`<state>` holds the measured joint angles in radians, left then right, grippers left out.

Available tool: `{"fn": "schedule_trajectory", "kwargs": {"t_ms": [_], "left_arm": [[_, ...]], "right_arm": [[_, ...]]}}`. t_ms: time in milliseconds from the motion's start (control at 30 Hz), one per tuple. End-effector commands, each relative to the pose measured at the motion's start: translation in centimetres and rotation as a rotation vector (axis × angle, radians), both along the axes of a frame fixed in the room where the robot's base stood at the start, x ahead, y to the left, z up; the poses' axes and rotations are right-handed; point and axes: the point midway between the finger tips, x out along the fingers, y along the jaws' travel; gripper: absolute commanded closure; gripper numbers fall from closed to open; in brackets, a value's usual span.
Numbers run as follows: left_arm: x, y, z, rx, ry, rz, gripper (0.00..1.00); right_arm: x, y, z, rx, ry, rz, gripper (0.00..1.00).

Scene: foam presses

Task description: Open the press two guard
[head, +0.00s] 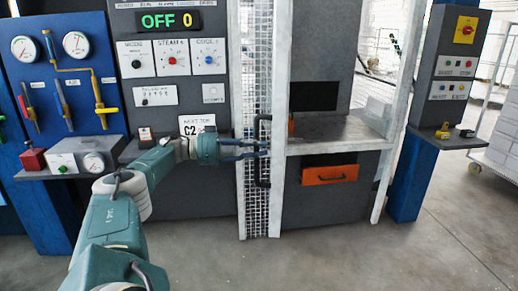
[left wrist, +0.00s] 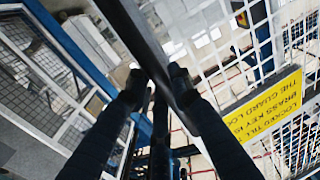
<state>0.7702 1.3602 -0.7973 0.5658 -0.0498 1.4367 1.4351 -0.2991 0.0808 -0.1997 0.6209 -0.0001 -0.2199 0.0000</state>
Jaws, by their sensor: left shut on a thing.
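The press guard (head: 256,70) is a tall white mesh panel, seen as a narrow upright strip at the left side of the press opening. A black upright handle (head: 262,178) is on its front. My left gripper (head: 262,150) reaches in from the left and is shut on this handle at about mid-height. In the left wrist view, the left gripper's fingers (left wrist: 155,85) close around a dark bar, with white mesh behind. A yellow sign (left wrist: 267,108) about a guard lock and brass key hangs on the mesh. My right gripper is in neither view.
Right of the guard, the press opening shows a grey shelf (head: 335,134) above an orange drawer (head: 330,174). A blue post (head: 410,182) with buttons stands right. The floor (head: 300,265) in front is clear.

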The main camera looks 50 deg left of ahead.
Motion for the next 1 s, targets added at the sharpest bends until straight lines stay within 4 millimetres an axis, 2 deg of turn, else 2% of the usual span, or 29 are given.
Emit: {"fn": "schedule_trajectory", "kwargs": {"t_ms": [33,67,133,167,567,667,867,1000], "left_arm": [[0.0,0.1,0.2,0.0,-0.002,0.003,1.0],[0.0,0.1,0.2,0.0,-0.002,0.003,0.78],[0.0,0.1,0.2,0.0,-0.002,0.003,0.64],[0.0,0.1,0.2,0.0,-0.002,0.003,0.61],[-0.3,0.3,0.1,0.001,-0.001,0.003,0.61],[-1.3,1.0,0.1,0.001,-0.001,0.006,0.61],[-4.5,3.2,0.1,-0.001,-0.003,0.008,0.61],[-5.1,3.8,0.3,0.006,-0.01,0.008,0.61]], "right_arm": [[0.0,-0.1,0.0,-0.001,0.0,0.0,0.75],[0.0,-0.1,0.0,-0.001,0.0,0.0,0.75],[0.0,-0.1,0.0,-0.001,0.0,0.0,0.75],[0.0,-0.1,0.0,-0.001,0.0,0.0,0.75],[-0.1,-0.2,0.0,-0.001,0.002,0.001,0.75],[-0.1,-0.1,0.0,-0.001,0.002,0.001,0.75],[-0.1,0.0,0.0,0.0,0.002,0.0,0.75],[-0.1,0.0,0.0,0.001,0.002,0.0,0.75]]}}
